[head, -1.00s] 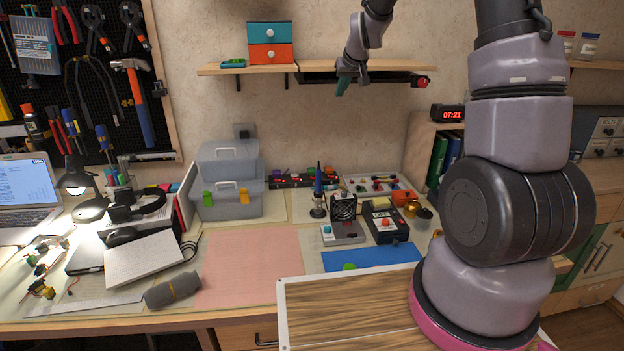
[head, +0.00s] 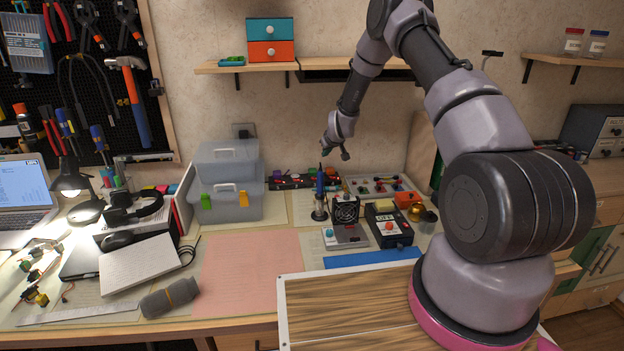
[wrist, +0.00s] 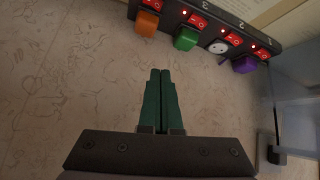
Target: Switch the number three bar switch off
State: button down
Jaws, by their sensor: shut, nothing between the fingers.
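The power bar (wrist: 215,28) runs along the top right of the wrist view; in the head view the bar (head: 290,181) lies at the back of the desk against the wall. Its red rocker switches carry upside-down numbers. The number three switch (wrist: 197,20) has a lit red light beside it, and a green plug (wrist: 186,38) sits in its socket. My gripper (wrist: 160,73) is shut and empty, its green fingers together and apart from the bar.
A soldering iron and fan (head: 345,208) stand in front. A shelf (head: 330,66) hangs above.

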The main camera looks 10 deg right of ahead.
aim_at(313, 178)
dwell(0.3)
jog(key=shift+a+f, duration=0.6)
jog(key=shift+f, duration=0.75)
jog(key=shift+a+f, duration=0.6)
jog(key=shift+f, duration=0.75)
jog(key=shift+a+f, duration=0.6)
jog(key=shift+f, duration=0.75)
jog(key=shift+f, duration=0.1)
jog(key=shift+a+f, duration=0.2)
jog(key=shift+f, duration=0.05)
jog(key=shift+a+f, duration=0.1)
jog(key=shift+f, duration=0.2)
jog(key=shift+s+a+f, duration=0.3)
jog(key=shift+f, duration=0.15)
jog(key=shift+r, duration=0.1)
jog(key=shift+w+d+r, duration=0.2)
jog(key=shift+d+r, duration=0.15)
jog(key=shift+r, duration=0.3)
jog(key=shift+d+r, duration=0.1)
